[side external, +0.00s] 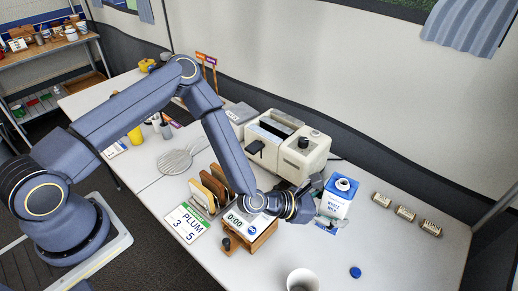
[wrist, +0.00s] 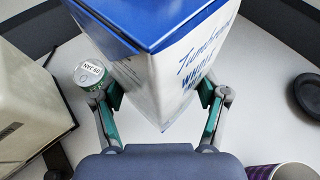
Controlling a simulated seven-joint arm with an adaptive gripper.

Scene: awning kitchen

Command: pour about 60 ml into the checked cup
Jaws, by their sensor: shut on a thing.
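The blue and white milk carton (side external: 336,204) stands upright at the right end of my arm, its top opening uncapped. My gripper (side external: 318,212) is shut on it; in the wrist view the fingers (wrist: 162,100) grip the carton (wrist: 180,65) from both sides. Whether its base touches the table is hard to tell. The cup (side external: 302,279) stands at the bottom edge of the side view, partly cut off, with a pale interior. In the wrist view its purple checked wall (wrist: 261,172) shows at the lower right. A blue cap (side external: 355,272) lies on the table right of the cup.
A cream appliance (side external: 303,155) stands behind the carton. Several small labelled blocks (side external: 405,213) lie to the right. A small labelled tin (wrist: 89,75) is beside the left finger. The right table is mostly clear.

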